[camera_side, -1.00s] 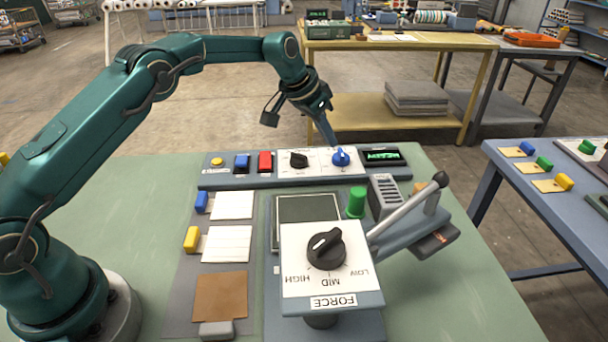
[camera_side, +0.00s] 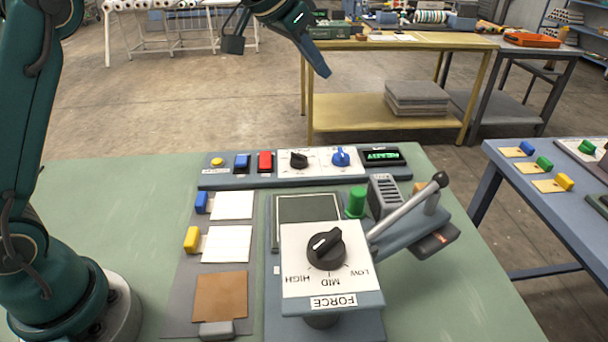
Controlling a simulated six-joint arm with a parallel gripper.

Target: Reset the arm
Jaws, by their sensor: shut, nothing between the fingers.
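My gripper (camera_side: 316,66) is high above the back of the green bench, near the top of the picture, clear of everything on it. Its dark fingers are closed and empty. Most of my teal arm rises out of the picture at upper left. Below the gripper, the control panel (camera_side: 216,180) holds a yellow button (camera_side: 217,161), a blue switch (camera_side: 242,161), a red switch (camera_side: 265,161), a black knob (camera_side: 298,159), a blue knob (camera_side: 340,157) and a lit green display (camera_side: 382,155).
A lever (camera_side: 408,215) with a black ball tilts up at the press's right, beside a green cylinder (camera_side: 356,202). White sheets (camera_side: 232,205) and a brown square (camera_side: 220,296) lie left of the press. A blue table (camera_side: 520,205) stands right, a yellow table (camera_side: 400,45) behind.

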